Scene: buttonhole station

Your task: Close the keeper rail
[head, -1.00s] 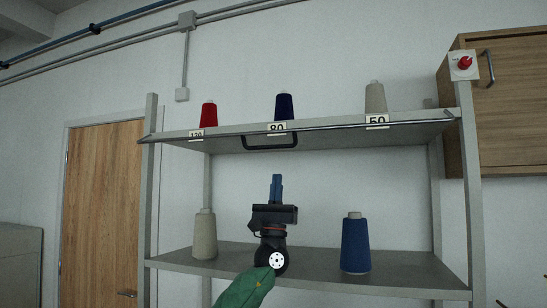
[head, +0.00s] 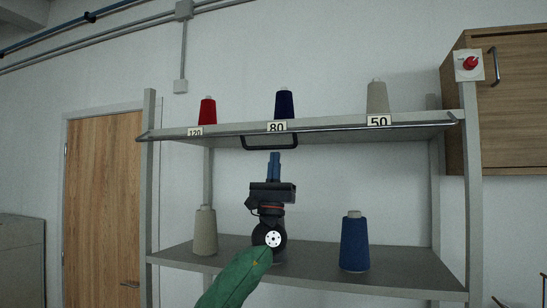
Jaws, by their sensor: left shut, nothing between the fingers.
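The keeper rail (head: 340,125) is a thin metal bar along the front edge of the upper shelf, with end brackets at both posts. A black handle loop (head: 270,147) hangs below it near the number 80 tag. My left gripper (head: 274,158) points up, its blue fingers together and empty, just below the handle. The fingertips look close to the loop in the picture; I cannot tell whether they touch it. My right gripper is not in view.
On the upper shelf (head: 330,138) stand a red cone (head: 207,112), a navy cone (head: 284,105) and a beige cone (head: 377,98). The lower shelf (head: 310,278) holds a beige cone (head: 204,232) and a blue cone (head: 355,243). A red knob (head: 470,63) is on the right post.

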